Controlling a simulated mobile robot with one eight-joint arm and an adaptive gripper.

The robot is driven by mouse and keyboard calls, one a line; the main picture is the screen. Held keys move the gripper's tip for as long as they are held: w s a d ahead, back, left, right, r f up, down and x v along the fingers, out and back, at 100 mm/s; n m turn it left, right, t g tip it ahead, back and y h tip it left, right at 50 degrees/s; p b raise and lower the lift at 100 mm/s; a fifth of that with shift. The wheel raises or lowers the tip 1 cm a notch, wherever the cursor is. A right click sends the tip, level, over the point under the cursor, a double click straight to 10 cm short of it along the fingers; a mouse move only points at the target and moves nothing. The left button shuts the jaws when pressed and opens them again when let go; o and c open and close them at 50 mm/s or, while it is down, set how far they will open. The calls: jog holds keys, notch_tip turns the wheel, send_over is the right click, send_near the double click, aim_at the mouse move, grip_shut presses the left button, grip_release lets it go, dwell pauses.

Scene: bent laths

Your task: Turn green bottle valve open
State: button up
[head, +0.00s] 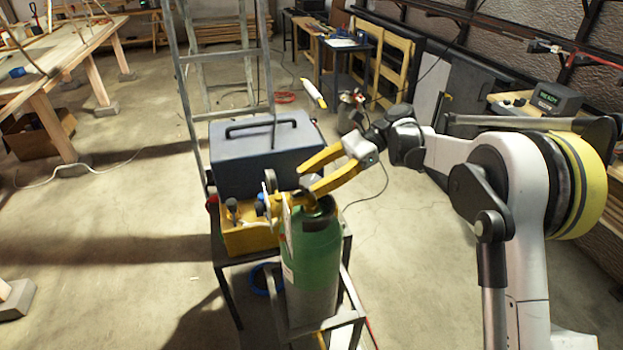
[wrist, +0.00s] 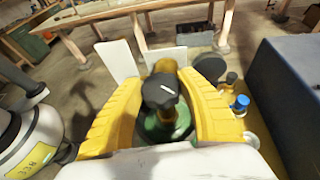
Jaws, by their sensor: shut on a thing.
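The green bottle (head: 312,250) stands upright in a metal frame in the head view, with a grey lower part and white labels. Its green shoulder (wrist: 150,130) shows below the valve in the wrist view. The valve has a black knob (wrist: 160,90) with a white mark on a brass stem. My gripper (head: 308,180) has its two yellow fingers at the bottle's top. In the wrist view my gripper (wrist: 161,78) has one finger on each side of the valve and is shut on it. The exact contact is partly hidden by the fingers and knob.
A blue-grey toolbox (head: 265,155) stands right behind the bottle. A yellow box (head: 248,238) with fittings, including a blue cap (wrist: 241,102), is beside it. A ladder (head: 215,70) rises behind. A wooden workbench (head: 60,60) stands at the left. The floor between is largely clear.

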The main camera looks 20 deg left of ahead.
aim_at(311, 181)
dwell(0.4)
jog(key=o, duration=1.2)
notch_tip(311, 181, up, 10)
